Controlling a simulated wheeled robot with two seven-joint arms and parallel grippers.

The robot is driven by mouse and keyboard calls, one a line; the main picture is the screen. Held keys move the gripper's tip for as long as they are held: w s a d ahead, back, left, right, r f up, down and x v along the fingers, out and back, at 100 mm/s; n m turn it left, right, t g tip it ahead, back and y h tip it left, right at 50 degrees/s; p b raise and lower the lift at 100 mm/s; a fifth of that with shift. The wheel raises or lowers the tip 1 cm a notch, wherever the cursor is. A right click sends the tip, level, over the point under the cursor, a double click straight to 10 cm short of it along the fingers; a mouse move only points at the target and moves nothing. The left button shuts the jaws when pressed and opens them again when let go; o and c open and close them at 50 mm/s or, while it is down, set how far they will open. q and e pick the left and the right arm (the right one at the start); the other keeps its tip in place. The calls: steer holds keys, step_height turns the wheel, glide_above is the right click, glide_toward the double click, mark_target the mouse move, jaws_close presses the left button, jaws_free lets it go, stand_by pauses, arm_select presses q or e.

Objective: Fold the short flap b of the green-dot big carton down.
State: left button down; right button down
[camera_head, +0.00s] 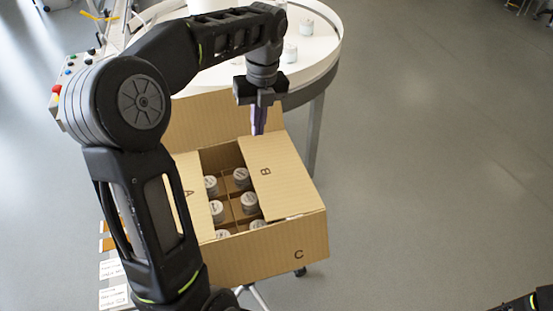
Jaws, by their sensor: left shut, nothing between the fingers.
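The big carton (260,255) stands below a round table, partly behind my left arm. Its short flap b (280,178), marked B, lies folded inward over the right part of the opening. The flap marked A (190,190) is on the left, partly hidden by my arm. The long flap at the back (210,118) stands up. A green dot is not visible. My left gripper (258,130) points down, shut and empty, above the far end of flap b; I cannot tell whether it touches. Only a dark piece of my right arm shows at the lower right corner.
Several lidded jars (249,203) stand between dividers in the carton. The round white table (325,45) behind carries a few small white jars (290,53). A control panel with buttons (68,68) is at the left. The floor to the right is clear.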

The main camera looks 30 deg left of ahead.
arm_select(q)
steer(key=shift+s+a, duration=0.1)
steer(key=shift+s, duration=0.05)
glide_toward(254, 173)
steer(key=f, duration=0.6)
steer(key=shift+s+a+f+b, duration=0.15)
steer(key=shift+s+a+b, duration=0.1)
steer(key=shift+s+b, duration=0.1)
steer(key=shift+f, duration=0.25)
